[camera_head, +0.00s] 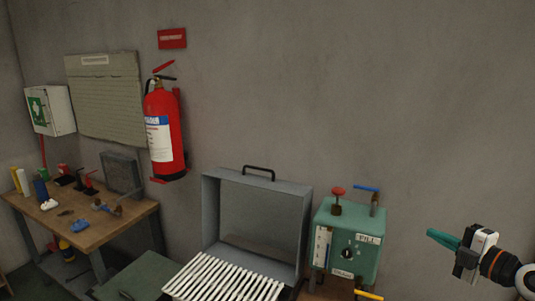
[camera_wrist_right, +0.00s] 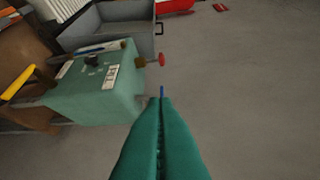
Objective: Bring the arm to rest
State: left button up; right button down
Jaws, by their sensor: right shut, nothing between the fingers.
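My right gripper (camera_head: 431,235) is at the lower right of the head view, to the right of the green box and apart from it. Its teal fingers are closed together and empty. In the right wrist view the closed fingers (camera_wrist_right: 161,104) point up the picture, with the green box to their left. My left gripper is in neither view.
The green box (camera_head: 345,240) has a red knob (camera_head: 338,193), a blue lever (camera_head: 366,189) and a yellow handle (camera_head: 369,295). Left of it stands a grey open-lidded box (camera_head: 209,225) with white slats (camera_head: 225,281). A cluttered wooden bench (camera_head: 115,228) and a fire extinguisher (camera_head: 163,130) are further left.

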jog(key=s+a+m+t+h, duration=0.45)
jog(key=m+t, duration=0.25)
jog(key=m, duration=0.2)
jog(key=s+a+f+m+g+h, duration=0.1)
jog(key=s+f+m+g+h, duration=0.4)
jog(key=f, duration=0.3)
jog(key=s+a+f+m+g+h, duration=0.1)
jog(key=s+f+m+g+h, duration=0.3)
jog(key=f+m, duration=0.35)
jog(key=s+a+f+n+g+y, duration=0.1)
jog(key=s+a+f+g+y, duration=0.2)
jog(key=s+a+f+g, duration=0.5)
jog(key=s+a+f+n+g+y, duration=0.1)
jog(key=s+a+f+g+y, duration=0.2)
jog(key=s, duration=0.9)
notch_tip(320, 180, down, 27)
jog(key=a+b, duration=0.1)
jog(key=b, duration=0.1)
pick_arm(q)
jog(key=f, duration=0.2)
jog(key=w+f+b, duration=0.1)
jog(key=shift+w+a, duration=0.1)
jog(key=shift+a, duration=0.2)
pick_arm(e)
jog(key=s+d+f+g, duration=0.1)
jog(key=s+d+f, duration=0.1)
jog(key=s+f, duration=1.5)
jog(key=shift+s+d+f, duration=0.3)
jog(key=shift+d+f, duration=0.1)
jog(key=shift+f, duration=0.25)
